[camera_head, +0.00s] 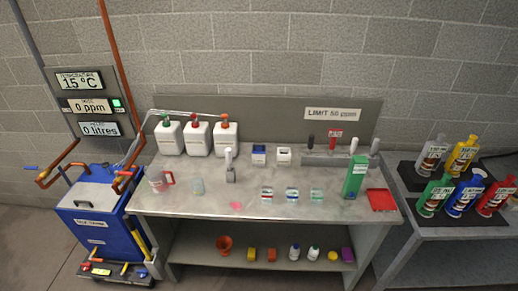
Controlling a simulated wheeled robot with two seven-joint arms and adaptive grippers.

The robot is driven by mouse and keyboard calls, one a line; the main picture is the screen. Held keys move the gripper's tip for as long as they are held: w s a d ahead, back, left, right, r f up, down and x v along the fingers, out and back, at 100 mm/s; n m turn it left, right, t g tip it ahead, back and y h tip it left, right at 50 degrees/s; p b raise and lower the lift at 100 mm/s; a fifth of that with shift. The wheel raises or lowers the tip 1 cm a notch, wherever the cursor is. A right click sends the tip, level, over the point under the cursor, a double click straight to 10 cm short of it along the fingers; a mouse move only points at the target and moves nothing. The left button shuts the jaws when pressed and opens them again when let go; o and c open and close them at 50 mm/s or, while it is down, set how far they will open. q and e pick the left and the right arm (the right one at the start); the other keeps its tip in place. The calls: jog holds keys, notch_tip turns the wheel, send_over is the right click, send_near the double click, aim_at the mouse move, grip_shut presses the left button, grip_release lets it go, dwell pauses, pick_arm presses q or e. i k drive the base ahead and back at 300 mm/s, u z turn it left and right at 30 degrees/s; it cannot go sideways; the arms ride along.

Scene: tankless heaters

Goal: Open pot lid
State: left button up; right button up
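No vessel here is plainly a cooking pot. A blue box-shaped tank (98,238) stands on the floor at the left of the bench, with a label on its front. Its flat grey top (92,196) looks like a lid and lies flat on it. Whether the top is hinged cannot be told. Neither of my grippers is in view.
A metal bench (290,208) holds several bottles, jars and a red tray (381,200). Orange pipes (60,162) and a readout panel (90,103) are behind the tank. A side table (440,228) with colored bottles stands right.

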aim_at(257, 148)
jog(key=u, duration=0.65)
jog(key=i, duration=1)
jog(key=z, duration=0.05)
